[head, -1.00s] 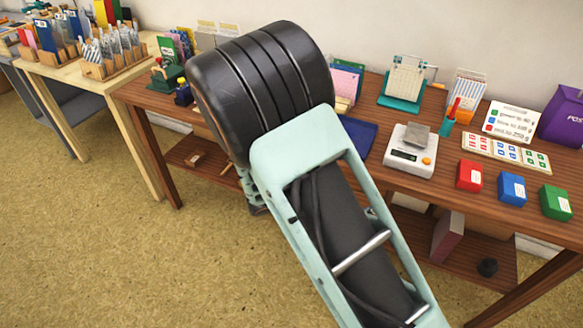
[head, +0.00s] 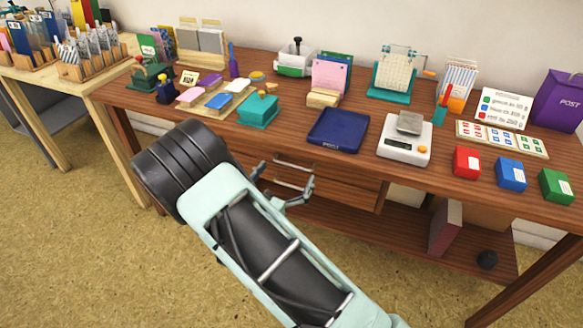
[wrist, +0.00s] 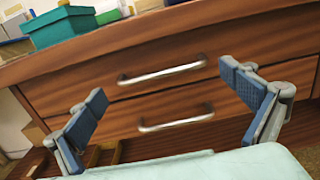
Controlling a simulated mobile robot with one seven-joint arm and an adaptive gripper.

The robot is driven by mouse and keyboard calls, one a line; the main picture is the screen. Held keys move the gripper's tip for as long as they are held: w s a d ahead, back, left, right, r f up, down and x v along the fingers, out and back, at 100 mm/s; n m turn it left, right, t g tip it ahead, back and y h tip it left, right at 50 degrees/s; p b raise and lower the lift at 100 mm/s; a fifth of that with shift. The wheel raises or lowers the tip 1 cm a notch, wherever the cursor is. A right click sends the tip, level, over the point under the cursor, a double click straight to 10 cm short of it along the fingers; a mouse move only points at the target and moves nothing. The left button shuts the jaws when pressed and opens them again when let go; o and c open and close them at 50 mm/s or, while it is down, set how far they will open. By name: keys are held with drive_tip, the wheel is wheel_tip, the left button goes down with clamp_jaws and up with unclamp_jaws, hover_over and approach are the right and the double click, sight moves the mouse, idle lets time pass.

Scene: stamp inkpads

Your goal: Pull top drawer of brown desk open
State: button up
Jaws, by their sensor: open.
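The brown desk (head: 470,195) has two stacked drawers under its top. In the wrist view the top drawer (wrist: 215,62) has a silver bar handle (wrist: 162,75), and the lower drawer (wrist: 215,100) has a similar handle (wrist: 176,122). Both drawers look shut. My gripper (wrist: 168,100) is open and empty, its blue-padded fingers apart in front of the drawer fronts. The top handle lies between the fingers in the picture, beyond the fingertips. In the head view my gripper (head: 288,188) is beside the handles, and my arm hides part of the drawers.
The desktop holds a teal box (head: 258,110), a blue tray (head: 338,130), a white scale (head: 405,140) and red, blue and green boxes at the right. A lower shelf (head: 400,235) lies beneath. Open floor (head: 90,270) is at the left.

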sight(292, 165)
drive_tip(key=shift+x, duration=1.75)
drive_tip(key=c, duration=1.3)
drive_tip(key=p+v, duration=0.2)
drive_tip(key=v, duration=2.7)
drive_tip(key=shift+r, duration=0.1)
drive_tip(key=shift+c, duration=0.2)
drive_tip(key=o, duration=1.3)
drive_tip(key=shift+o, duration=0.2)
